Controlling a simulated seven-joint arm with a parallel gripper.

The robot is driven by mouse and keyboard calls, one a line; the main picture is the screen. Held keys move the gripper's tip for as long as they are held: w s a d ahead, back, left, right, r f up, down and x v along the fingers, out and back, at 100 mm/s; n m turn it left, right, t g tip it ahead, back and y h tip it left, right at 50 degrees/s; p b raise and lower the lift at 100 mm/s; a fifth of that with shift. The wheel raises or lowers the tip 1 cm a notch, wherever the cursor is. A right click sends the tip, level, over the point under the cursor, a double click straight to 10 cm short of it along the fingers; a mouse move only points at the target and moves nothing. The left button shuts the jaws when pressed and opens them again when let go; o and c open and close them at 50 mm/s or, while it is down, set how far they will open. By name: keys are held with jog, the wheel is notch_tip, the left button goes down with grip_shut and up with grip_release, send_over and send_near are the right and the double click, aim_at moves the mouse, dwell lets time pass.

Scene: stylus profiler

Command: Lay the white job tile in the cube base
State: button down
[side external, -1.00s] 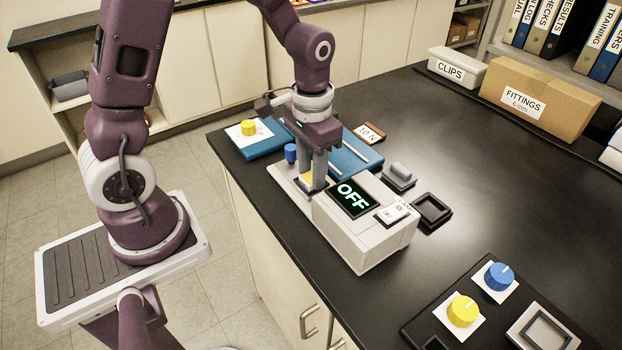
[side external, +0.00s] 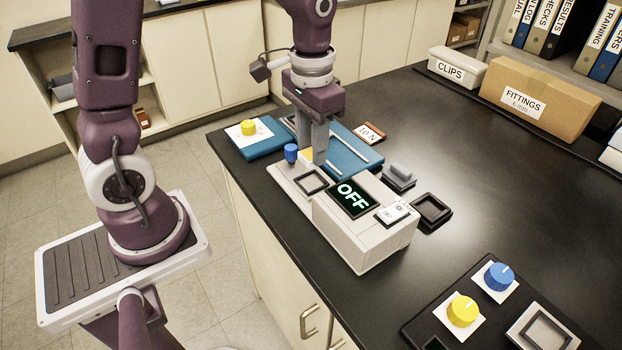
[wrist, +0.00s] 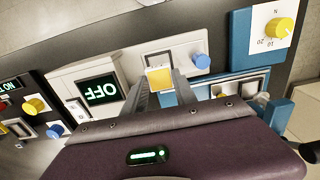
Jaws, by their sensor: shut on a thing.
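My gripper (side external: 319,158) is shut on a yellow square piece (wrist: 160,80), held between its two fingers in the wrist view. In the side view the yellow piece (side external: 306,154) shows beside the fingers. They are above the far end of a pale profiler (side external: 352,238) with an OFF display. Its deck has an empty-looking dark square frame (side external: 311,182), clear of my gripper. I cannot clearly pick out a white job tile. I cannot tell which fixture is the cube base; a blue plate (side external: 352,155) lies behind the gripper.
A blue knob (side external: 291,152) stands close to my fingers. A grey block (side external: 400,170) and a dark square tray (side external: 432,209) lie right of the profiler. Another blue plate with a yellow dial (side external: 249,128) lies far left. A dark control panel (side external: 490,315) is at front right.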

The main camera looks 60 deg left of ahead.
jog(key=r, duration=0.3)
jog(key=w+r, duration=0.1)
jog(key=r, duration=0.1)
jog(key=shift+d+r, duration=0.15)
jog(key=shift+d, duration=0.05)
jog(key=w+d, duration=1.4)
jog(key=d, duration=0.3)
notch_tip(320, 180, down, 6)
jog(key=shift+w, duration=0.25)
jog(key=shift+f, duration=2.55)
jog(key=shift+f, duration=0.15)
